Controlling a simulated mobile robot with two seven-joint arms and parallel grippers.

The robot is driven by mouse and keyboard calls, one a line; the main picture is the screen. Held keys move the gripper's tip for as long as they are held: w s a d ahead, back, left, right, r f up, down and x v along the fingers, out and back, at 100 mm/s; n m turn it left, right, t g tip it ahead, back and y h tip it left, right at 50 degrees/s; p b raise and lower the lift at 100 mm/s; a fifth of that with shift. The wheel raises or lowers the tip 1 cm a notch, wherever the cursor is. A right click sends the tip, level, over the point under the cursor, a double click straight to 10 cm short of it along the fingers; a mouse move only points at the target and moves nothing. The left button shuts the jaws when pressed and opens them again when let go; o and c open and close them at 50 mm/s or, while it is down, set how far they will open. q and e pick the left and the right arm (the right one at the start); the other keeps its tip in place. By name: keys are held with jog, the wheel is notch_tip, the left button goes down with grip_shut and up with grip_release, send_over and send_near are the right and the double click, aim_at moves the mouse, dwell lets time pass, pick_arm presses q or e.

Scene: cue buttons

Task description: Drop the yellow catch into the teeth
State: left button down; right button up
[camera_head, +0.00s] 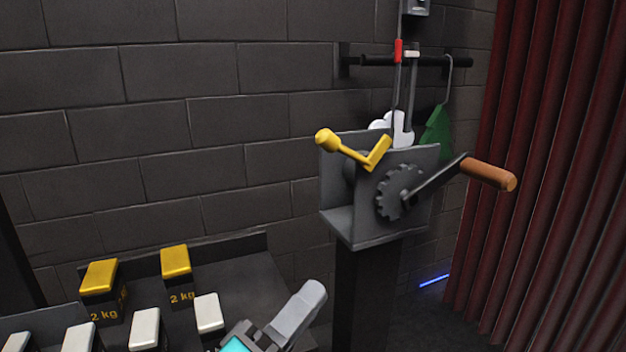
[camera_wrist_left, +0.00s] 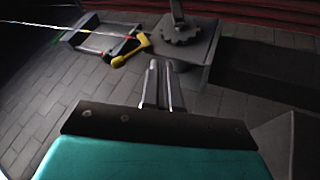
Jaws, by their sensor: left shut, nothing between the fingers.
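The yellow catch (camera_head: 350,151) is a bar with a round knob at its left end and a bent tip at its right. It sits at the top of a grey winch housing (camera_head: 345,222). The tip is raised, up and left of the dark toothed wheel (camera_head: 397,192), and looks apart from the teeth. In the left wrist view the catch (camera_wrist_left: 132,52) lies left of the wheel (camera_wrist_left: 180,32). My left gripper (camera_head: 312,292) is shut and empty, below and left of the housing. Its fingers (camera_wrist_left: 162,72) point toward the winch. My right gripper is not in view.
A crank with an orange-brown handle (camera_head: 488,173) sticks out right of the wheel. Yellow-topped 2 kg weights (camera_head: 176,262) and white-topped blocks (camera_head: 144,328) stand on a dark shelf at lower left. A rope runs up from the winch. A red curtain (camera_head: 540,150) hangs at right.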

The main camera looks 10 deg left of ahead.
aim_at(322, 147)
pick_arm(q)
jog(key=a+r+n+t+y+b, duration=0.1)
jog(key=a+r+n+t+y, duration=0.3)
jog(key=n, duration=0.6)
jog(key=shift+a+r+t, duration=0.15)
jog(key=shift+r+t, duration=0.1)
jog(key=shift+t, duration=0.45)
jog(key=p+x, duration=0.3)
jog(key=x, duration=0.9)
jog(key=shift+w+r+p, duration=0.25)
jog(key=shift+w+p, duration=0.05)
jog(key=shift+p, duration=0.1)
jog(key=shift+w+r, duration=0.3)
jog(key=shift+w, duration=0.15)
